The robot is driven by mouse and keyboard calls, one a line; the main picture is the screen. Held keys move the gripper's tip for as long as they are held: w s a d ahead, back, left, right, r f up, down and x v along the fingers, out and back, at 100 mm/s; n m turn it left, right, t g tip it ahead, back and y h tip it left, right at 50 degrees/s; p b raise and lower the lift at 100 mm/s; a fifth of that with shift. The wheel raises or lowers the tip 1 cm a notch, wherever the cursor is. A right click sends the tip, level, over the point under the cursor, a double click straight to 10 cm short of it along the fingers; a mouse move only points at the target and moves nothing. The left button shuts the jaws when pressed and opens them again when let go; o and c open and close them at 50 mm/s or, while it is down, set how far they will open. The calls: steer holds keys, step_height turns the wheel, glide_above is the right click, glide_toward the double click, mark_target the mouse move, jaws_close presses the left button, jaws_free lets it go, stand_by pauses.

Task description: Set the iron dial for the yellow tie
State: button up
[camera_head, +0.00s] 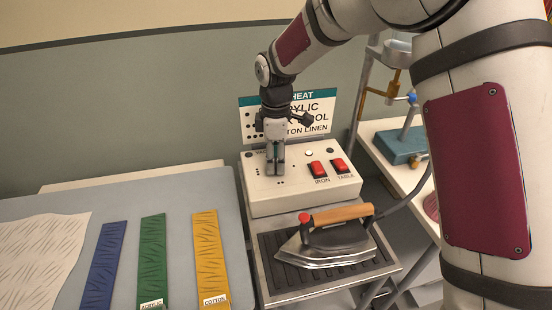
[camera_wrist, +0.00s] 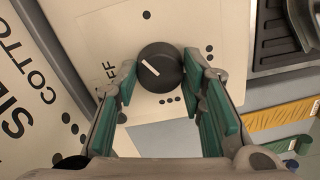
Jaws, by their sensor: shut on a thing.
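My gripper (camera_head: 275,172) points down at the control box (camera_head: 300,200). In the wrist view its green-padded fingers (camera_wrist: 160,85) are shut on the black round dial (camera_wrist: 160,68). The dial's white pointer line points to the upper left of that view, on the side of the OFF label; I cannot tell which mark it meets. Groups of black dots surround the dial. In the head view my gripper hides the dial. The yellow tie (camera_head: 209,255) lies on the board with a tag reading COTTON. The heat chart (camera_head: 320,105) behind the box is partly hidden by my arm.
The iron (camera_head: 325,245) with a wooden handle rests on a dark ribbed stand (camera_head: 280,272) before the box. Red switches labelled IRON (camera_head: 318,169) and TABLE (camera_head: 340,165) sit right of my gripper. A green tie (camera_head: 152,255) and a blue tie (camera_head: 104,262) lie left.

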steer(key=m, duration=0.5)
steer(key=shift+m+b, duration=0.3)
steer(key=m, duration=1.1)
steer(key=shift+p, duration=0.4)
steer(key=m+p, duration=0.1)
steer(key=m, duration=0.3)
steer(key=m+p, duration=0.1)
steer(key=m, duration=0.4)
steer(key=shift+m, duration=0.4)
steer(key=m+p, duration=0.1)
steer(key=m, duration=0.4)
steer(key=shift+p, duration=0.35)
steer(key=m+p, duration=0.1)
steer(key=m, duration=0.4)
steer(key=shift+m, duration=0.4)
steer(key=m, duration=0.4)
steer(key=shift+m+p, duration=0.35)
steer(key=shift+m, duration=0.05)
